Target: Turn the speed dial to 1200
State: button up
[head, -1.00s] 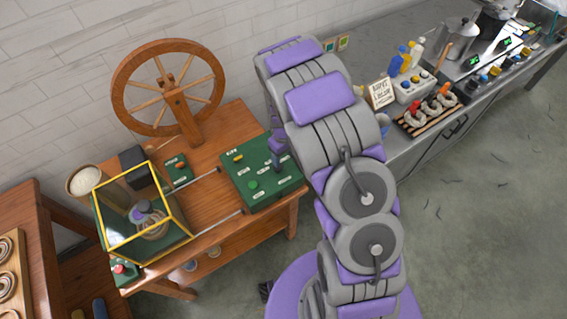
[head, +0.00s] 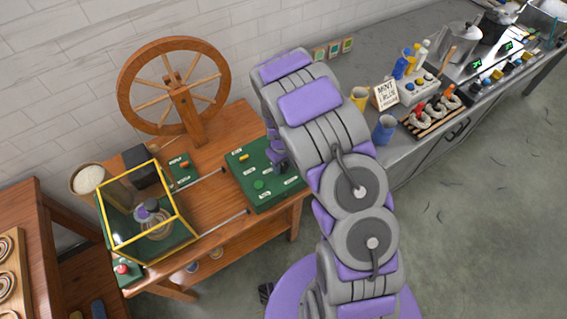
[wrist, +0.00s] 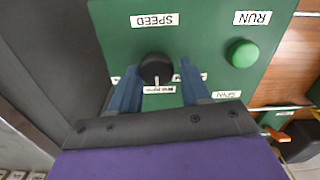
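The green control box (head: 262,195) sits on the wooden bench, and my gripper (head: 281,166) is over its back right part. In the wrist view the black speed dial (wrist: 156,69) lies below the upside-down SPEED label (wrist: 155,20). A white mark on the dial points toward the bottom of that picture. The blue fingers of my gripper (wrist: 159,75) stand on either side of the dial, with small gaps showing. Small number labels around the dial are partly hidden by the fingers, and I cannot read them.
A green button (wrist: 242,53) lies beside the RUN label (wrist: 252,18). On the bench stand a spinning wheel (head: 178,98) and a yellow-framed clear guard (head: 120,243). A grey counter with cups and a sign (head: 386,95) is to the right.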

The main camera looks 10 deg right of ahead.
aim_at(283, 165)
jog(key=shift+a, duration=0.2)
jog(key=shift+c, duration=1.4)
jog(key=shift+s+d, duration=0.15)
jog(key=shift+d, duration=0.4)
jog(key=shift+c, duration=1.1)
jog(key=shift+a, duration=0.1)
jog(key=o, duration=1.1)
jog(key=shift+c, duration=0.2)
jog(key=shift+r, duration=0.1)
notch_tip(283, 165, up, 17)
jog(key=p, duration=0.3)
